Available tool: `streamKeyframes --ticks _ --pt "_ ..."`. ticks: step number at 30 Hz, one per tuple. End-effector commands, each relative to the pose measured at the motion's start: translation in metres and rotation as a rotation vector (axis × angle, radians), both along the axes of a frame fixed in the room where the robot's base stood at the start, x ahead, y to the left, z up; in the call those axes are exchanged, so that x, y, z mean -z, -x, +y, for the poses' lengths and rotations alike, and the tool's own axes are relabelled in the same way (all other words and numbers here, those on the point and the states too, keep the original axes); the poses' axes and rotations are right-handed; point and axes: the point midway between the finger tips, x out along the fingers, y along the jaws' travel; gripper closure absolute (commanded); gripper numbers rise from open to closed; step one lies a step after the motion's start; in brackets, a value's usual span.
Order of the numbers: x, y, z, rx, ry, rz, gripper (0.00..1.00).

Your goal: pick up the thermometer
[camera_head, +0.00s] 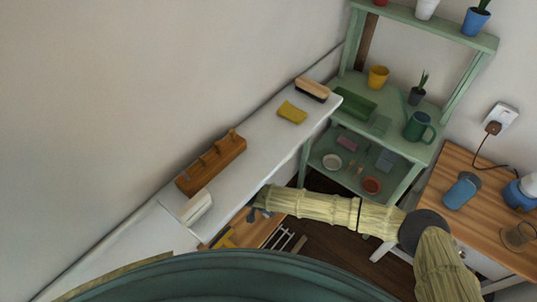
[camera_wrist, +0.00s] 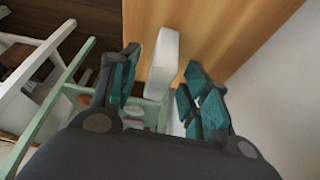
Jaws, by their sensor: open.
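A white, blocky object (camera_head: 195,207), possibly the thermometer, sits at the near end of the white ledge (camera_head: 243,158). I cannot be sure that it is the thermometer. My gripper (camera_head: 257,213) is beside the ledge's front edge, to the right of this object. In the wrist view my gripper (camera_wrist: 158,92) has its dark teal fingers spread apart. A pale, rounded slab (camera_wrist: 163,62) shows beyond and between the fingertips, apart from them. It may be the same white object. The gripper holds nothing.
A wooden rack (camera_head: 212,163), a yellow cloth (camera_head: 292,112) and a brush (camera_head: 312,89) lie along the ledge. A green shelf unit (camera_head: 405,143) with pots and dishes stands behind. A wooden desk (camera_head: 455,213) is at right. Orange wood (camera_head: 264,232) lies below the gripper.

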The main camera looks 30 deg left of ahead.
Motion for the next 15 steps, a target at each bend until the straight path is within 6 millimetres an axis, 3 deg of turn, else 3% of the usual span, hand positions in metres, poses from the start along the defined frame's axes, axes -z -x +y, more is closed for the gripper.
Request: streamKeyframes --ticks 7,15 --pt "0.026 -0.01 -0.001 -0.001 0.0 0.0 0.54" --pt "0.032 -0.013 -0.001 -0.003 0.0 -0.001 0.54"
